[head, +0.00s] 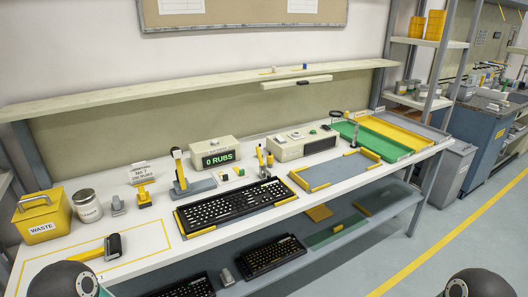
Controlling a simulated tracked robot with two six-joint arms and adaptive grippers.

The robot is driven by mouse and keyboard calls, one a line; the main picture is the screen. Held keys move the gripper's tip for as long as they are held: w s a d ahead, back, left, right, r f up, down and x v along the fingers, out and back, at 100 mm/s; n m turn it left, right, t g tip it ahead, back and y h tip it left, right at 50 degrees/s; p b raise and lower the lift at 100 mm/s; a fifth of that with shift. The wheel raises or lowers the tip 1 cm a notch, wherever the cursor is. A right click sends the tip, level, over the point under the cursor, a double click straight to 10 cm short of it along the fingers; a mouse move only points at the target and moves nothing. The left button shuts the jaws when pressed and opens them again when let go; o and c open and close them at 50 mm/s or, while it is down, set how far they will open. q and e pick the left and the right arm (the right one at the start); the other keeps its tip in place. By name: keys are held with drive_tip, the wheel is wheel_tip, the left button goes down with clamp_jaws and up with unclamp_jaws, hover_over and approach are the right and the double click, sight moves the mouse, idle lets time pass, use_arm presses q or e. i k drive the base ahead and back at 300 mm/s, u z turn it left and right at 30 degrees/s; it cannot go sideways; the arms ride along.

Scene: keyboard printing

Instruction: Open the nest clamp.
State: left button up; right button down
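A black keyboard (225,201) lies in a grey nest with yellow edge strips (191,232) at the front middle of the white bench. At the nest's back right corner is a small upright fitting with a yellow handle (260,155), which looks like the nest clamp. The handle points up; its lower part is dark and close to the keyboard's far edge. At this size I cannot tell whether it presses on the keyboard. Neither gripper shows in the head view. Only dark rounded parts of my arms show at the bottom left and bottom right edges.
Behind are a rub counter (216,152) and a beige device (302,141). A blue-grey tray (335,171) lies right.

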sight(265, 170)
drive_tip(key=u, duration=0.2)
drive_tip(key=i, duration=0.7)
drive_tip(key=u, duration=0.7)
